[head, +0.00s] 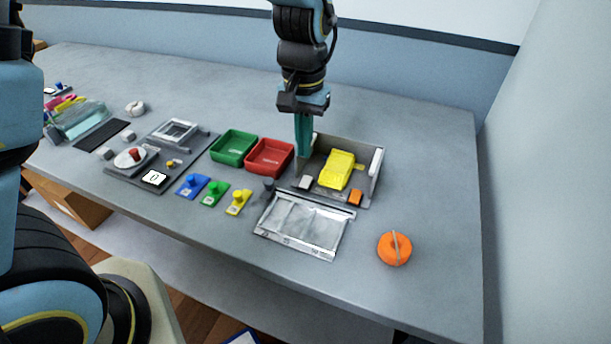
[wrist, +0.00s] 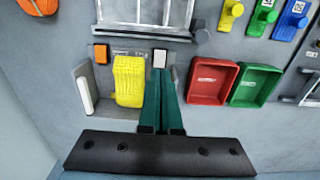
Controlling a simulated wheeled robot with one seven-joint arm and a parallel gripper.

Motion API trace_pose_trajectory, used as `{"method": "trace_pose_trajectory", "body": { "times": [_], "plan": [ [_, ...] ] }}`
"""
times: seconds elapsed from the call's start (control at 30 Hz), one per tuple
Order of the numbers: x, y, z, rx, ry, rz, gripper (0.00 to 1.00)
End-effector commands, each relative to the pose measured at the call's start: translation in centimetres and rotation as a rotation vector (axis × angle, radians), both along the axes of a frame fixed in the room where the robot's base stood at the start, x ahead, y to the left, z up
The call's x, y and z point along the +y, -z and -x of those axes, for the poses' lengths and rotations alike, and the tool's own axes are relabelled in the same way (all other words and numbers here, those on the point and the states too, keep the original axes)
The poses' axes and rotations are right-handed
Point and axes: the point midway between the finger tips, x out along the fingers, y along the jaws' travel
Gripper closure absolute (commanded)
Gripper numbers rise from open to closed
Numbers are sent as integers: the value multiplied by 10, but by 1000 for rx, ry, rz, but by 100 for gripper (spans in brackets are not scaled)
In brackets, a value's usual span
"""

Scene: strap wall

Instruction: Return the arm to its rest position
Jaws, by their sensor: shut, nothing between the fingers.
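My gripper (head: 303,135) points straight down above the left side of an open grey holder (head: 376,178) near the back of the table. Its teal fingers are together with nothing between them. In the wrist view my gripper (wrist: 161,105) shows its closed fingers beside a yellow block-like object (wrist: 129,82). That yellow object (head: 337,170) sits inside the holder, to the right of the fingers. I cannot tell whether the fingertips touch the holder. My arm reaches down from the top of the head view.
A red tray (head: 270,157) and a green tray (head: 233,147) stand left of the gripper. A clear-lidded frame (head: 303,222) lies in front, with an orange round object (head: 394,248) to its right. Small blue, green and yellow pieces lie left. The table's right end is clear.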

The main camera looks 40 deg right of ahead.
Motion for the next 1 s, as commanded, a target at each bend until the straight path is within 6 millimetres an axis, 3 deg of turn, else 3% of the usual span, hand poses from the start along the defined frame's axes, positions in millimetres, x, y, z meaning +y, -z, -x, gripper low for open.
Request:
{"method": "trace_pose_trajectory", "body": {
  "times": [0.3, 0.47, 0.57, 0.7, 0.83, 1.0],
  "plan": [
    [1, 0, -1, 0, -3, 0, 100],
    [22, -5, -27, -3, -72, 9, 100],
    [55, -11, -58, -10, -166, 22, 100],
    [115, -21, -99, -24, -324, 43, 100],
    [174, -28, -124, -42, -466, 58, 100],
    [252, -36, -139, -73, -652, 72, 100]
  ]
}}
